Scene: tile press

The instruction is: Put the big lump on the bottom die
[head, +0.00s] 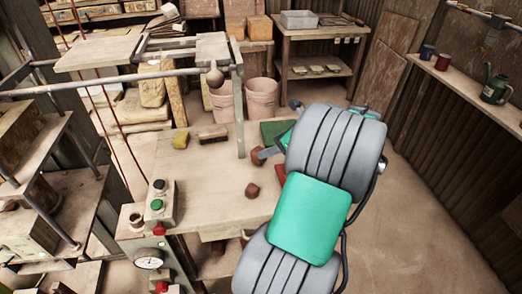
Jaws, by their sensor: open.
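A reddish-brown lump (252,190) sits on the workbench, left of my arm. Another reddish-brown piece (258,157) shows farther back, right at the visible end of my gripper (268,153). I cannot tell whether it touches a finger, or which piece is bigger. My gripper is open, low over the right part of the bench and mostly hidden by my arm. A reddish block (281,174) is partly covered by my arm. A dark green flat piece (276,130) lies behind the gripper. I cannot tell which part is the bottom die.
The workbench (205,185) is mostly clear. A yellow sponge (180,140) and a brush (213,135) lie near its back. A frame post (239,110) rises there. A button box (160,203) and a gauge (148,259) stand at front left. Pink buckets (261,98) stand behind.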

